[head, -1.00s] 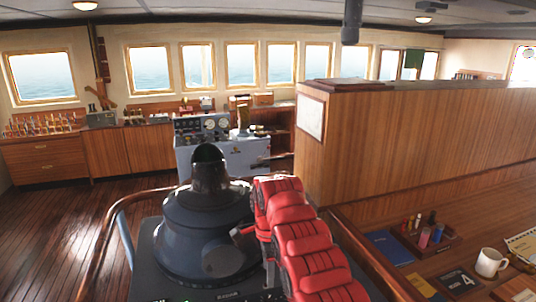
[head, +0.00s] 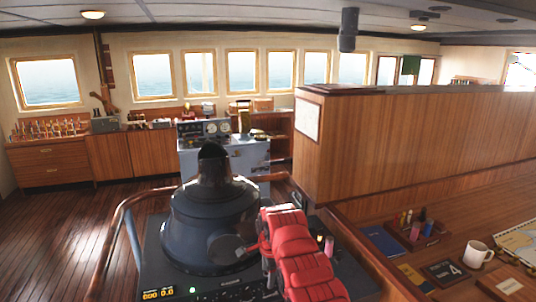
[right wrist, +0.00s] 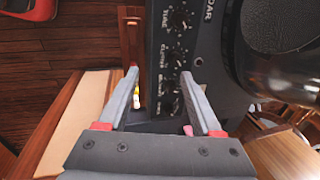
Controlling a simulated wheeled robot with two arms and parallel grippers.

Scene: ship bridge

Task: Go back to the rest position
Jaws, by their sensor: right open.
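My right arm (head: 300,262), with red padded links, rises from the bottom of the head view, just right of the dark hooded radar console (head: 212,212). In the right wrist view my right gripper (right wrist: 160,72) is open, with two grey fingers well apart and nothing held between them. Its fingers are seen against the edge of the console's knob panel (right wrist: 178,48); I cannot tell whether they touch it. In the head view the gripper is largely hidden by the arm. My left gripper is not in view.
A curved wooden handrail (head: 112,232) runs round the console. A wooden partition (head: 400,145) stands at the right. The chart table (head: 450,215) holds a white mug (head: 479,255), a blue book (head: 384,242) and a small tray of bottles. Open plank floor (head: 60,235) lies left.

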